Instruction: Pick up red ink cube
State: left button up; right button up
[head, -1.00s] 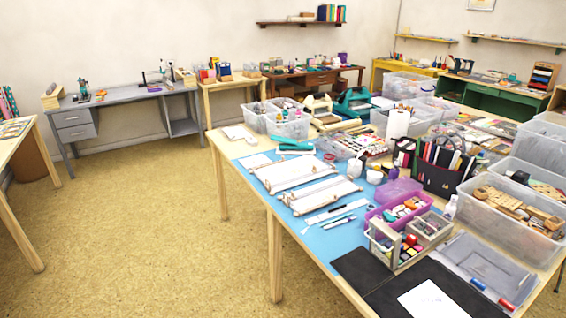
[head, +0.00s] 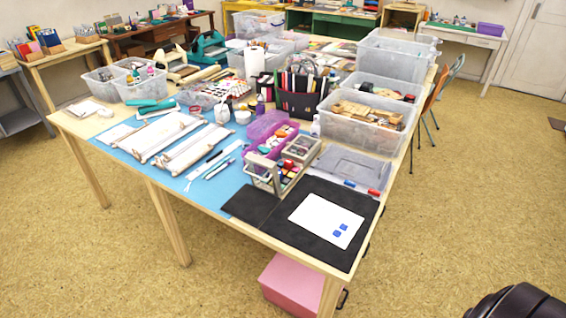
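A small wire basket (head: 268,178) with light wooden ends stands on the near part of the big work table. It holds several small coloured cubes. A red ink cube (head: 287,167) appears to be among them, but it is very small and partly hidden by the basket's frame and its neighbours. Neither of my grippers is in view.
A black mat (head: 262,226) with white paper (head: 322,222) bearing blue marks lies at the near table corner. A purple box (head: 272,134) is behind the basket, a clear plastic bin (head: 362,132) to the right. A pink box (head: 290,284) sits below the table; open floor surrounds it.

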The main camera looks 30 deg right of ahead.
aim_at(288, 164)
jog(key=z, duration=1.25)
